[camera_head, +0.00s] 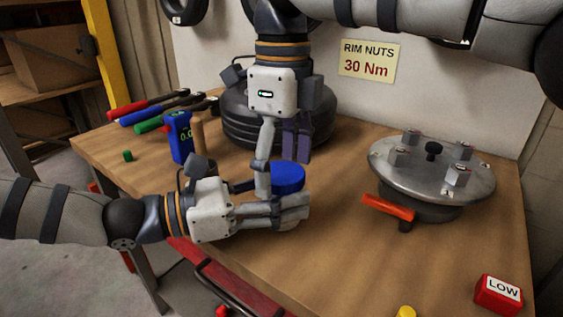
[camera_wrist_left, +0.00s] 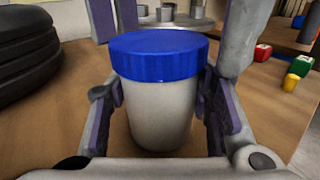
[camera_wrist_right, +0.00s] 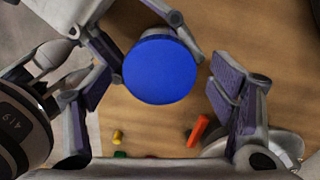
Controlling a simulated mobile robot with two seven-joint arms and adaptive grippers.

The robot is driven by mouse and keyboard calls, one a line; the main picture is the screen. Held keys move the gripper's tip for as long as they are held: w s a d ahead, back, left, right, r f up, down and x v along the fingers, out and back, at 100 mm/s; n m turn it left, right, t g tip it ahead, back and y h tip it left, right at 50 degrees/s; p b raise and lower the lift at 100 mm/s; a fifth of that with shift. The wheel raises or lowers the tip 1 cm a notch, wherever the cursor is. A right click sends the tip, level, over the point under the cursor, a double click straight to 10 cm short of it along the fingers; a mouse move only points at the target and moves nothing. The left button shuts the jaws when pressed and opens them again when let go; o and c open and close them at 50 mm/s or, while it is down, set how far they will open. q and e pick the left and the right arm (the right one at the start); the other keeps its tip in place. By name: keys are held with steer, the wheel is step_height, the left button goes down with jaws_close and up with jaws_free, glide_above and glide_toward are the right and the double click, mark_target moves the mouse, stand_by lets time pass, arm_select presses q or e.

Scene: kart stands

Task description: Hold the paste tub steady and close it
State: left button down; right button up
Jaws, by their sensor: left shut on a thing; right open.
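The paste tub (camera_wrist_left: 160,115) is a white cylinder standing upright on the bench. Its blue lid (camera_head: 288,176) sits level on top; I cannot tell how tightly. The lid also shows in the left wrist view (camera_wrist_left: 158,56) and from above in the right wrist view (camera_wrist_right: 160,70). My left gripper (camera_head: 288,208) is shut on the tub's white body, one finger on each side, below the lid. My right gripper (camera_head: 283,160) points down at the lid, open. Its fingers are apart on either side of the lid, with gaps visible in the right wrist view (camera_wrist_right: 163,90).
A black tyre (camera_head: 240,112) lies behind the tub. A blue meter (camera_head: 179,136) and coloured-handled tools (camera_head: 147,107) are at the left. A metal hub (camera_head: 432,172) with an orange handle (camera_head: 388,207) stands at the right. A red LOW box (camera_head: 498,293) is near the front right.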

step_height(320, 180, up, 8)
steer(key=shift+w+f, duration=0.1)
steer(key=shift+f, duration=0.15)
arm_select(q)
steer(key=c, duration=0.7)
jaws_free()
steer(key=shift+a, duration=0.1)
steer(key=v, duration=1.1)
steer(key=shift+r, duration=0.1)
steer(key=shift+s+a, duration=0.2)
steer(key=shift+a, duration=0.15)
